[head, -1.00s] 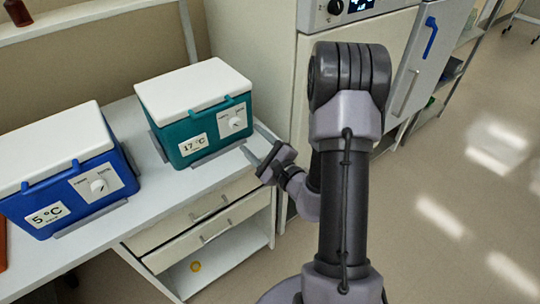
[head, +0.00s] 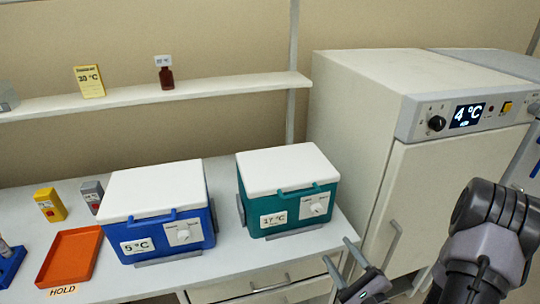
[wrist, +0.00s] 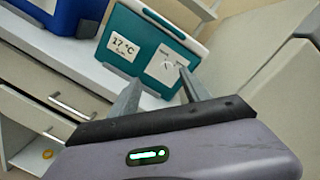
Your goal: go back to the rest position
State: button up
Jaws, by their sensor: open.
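My gripper (head: 345,262) is open and empty at the lower right of the head view, in front of the bench's right end. Its two fingers are apart and also show in the wrist view (wrist: 160,92). My arm stands at the right edge of the head view. The teal box marked 17 °C (head: 289,202) stands on the bench beyond the fingers, its white lid shut. It also shows in the wrist view (wrist: 150,50). The blue box marked 5 °C (head: 160,225) stands left of it, lid shut.
A white cabinet reading 4 °C (head: 385,130) stands right of the bench. An orange HOLD tray (head: 70,258), yellow block (head: 50,205) and grey block (head: 92,194) are at left on the bench. A shelf (head: 200,92) holds a brown bottle (head: 165,77) and yellow card box (head: 89,81).

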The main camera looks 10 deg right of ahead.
jog(key=s+a+r+n+g+y, duration=0.3)
jog(key=a+r+n+g+y, duration=0.25)
jog(key=a, duration=0.55)
jog(key=s+a+r+n+g+y, duration=0.2)
jog(key=a+r+n+g+y, duration=0.4)
jog(key=a, duration=0.5)
jog(key=s+a+f+n+g+h, duration=0.1)
jog(key=s+a+n+g+h, duration=0.15)
jog(key=s+n, duration=0.2)
jog(key=s+a+f+n+g+h, duration=0.1)
jog(key=s+a+n+g+h, duration=0.1)
jog(key=s+n+g, duration=0.3)
jog(key=d+r+t+h, duration=0.6)
jog(key=d+h, duration=0.1)
jog(key=shift+d+t+b, duration=0.3)
jog(key=shift+t+b, duration=0.1)
jog(key=shift+b, duration=0.05)
jog(key=shift+s, duration=0.15)
jog(key=shift+c, duration=0.2)
